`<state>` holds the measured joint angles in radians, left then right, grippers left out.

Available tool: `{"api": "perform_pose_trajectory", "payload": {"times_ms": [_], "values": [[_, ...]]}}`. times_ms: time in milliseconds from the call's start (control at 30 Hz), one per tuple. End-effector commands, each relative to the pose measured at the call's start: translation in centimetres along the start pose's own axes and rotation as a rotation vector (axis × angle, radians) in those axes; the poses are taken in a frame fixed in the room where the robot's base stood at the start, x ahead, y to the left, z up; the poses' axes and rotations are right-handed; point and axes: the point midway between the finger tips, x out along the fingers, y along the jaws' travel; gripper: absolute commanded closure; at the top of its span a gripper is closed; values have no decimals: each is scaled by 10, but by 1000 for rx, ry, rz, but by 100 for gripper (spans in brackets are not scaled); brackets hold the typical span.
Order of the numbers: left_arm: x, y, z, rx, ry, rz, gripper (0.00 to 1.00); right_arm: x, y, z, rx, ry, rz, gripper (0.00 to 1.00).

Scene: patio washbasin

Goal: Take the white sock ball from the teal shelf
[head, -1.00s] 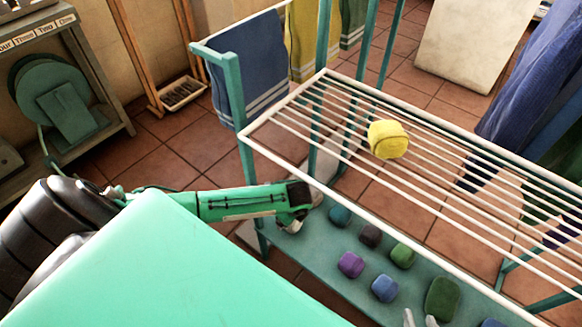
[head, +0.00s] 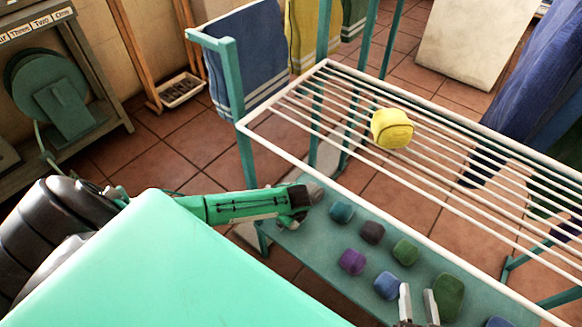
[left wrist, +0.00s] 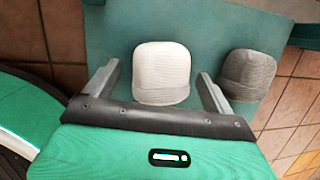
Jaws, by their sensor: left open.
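The white sock ball (left wrist: 162,72) lies on the teal shelf (left wrist: 225,30) in the left wrist view. My left gripper (left wrist: 158,74) is open, with one finger on each side of the ball; I cannot tell whether they touch it. In the head view my left gripper (head: 303,200) is at the left end of the lower teal shelf (head: 330,262), and the white ball cannot be made out clearly there. My right gripper (head: 418,293) is open and empty at the bottom edge, its fingers apart in front of the shelf's sock balls.
A dark grey sock ball (left wrist: 248,75) sits just right of the white one. Several coloured balls, such as a purple one (head: 352,262), stand on the shelf. Above is a white rod rack (head: 330,150) with a yellow ball (head: 392,128). A blue towel (head: 245,60) hangs behind.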

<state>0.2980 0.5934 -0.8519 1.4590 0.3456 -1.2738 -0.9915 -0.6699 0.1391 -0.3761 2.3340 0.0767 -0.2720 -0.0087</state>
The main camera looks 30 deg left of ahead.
Motion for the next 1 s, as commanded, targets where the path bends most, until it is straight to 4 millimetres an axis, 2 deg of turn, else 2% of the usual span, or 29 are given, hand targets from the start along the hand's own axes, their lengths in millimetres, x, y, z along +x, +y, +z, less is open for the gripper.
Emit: {"api": "perform_pose_trajectory", "payload": {"times_ms": [233, 267, 400, 500, 833, 1000], "values": [[0, 0, 0, 0, 0, 0, 13, 0, 0, -1, 0, 7, 0, 64], [0, 0, 0, 0, 0, 0, 17, 0, 0, -1, 0, 7, 0, 64], [0, 0, 0, 0, 0, 0, 44, 0, 0, -1, 0, 7, 0, 64], [0, 0, 0, 0, 0, 0, 60, 0, 0, -1, 0, 6, 0, 64], [-1, 0, 1, 0, 0, 0, 60, 0, 0, -1, 0, 2, 0, 64], [-9, -2, 3, 0, 0, -1, 60, -2, 0, 4, 1, -45, 2, 64]]}}
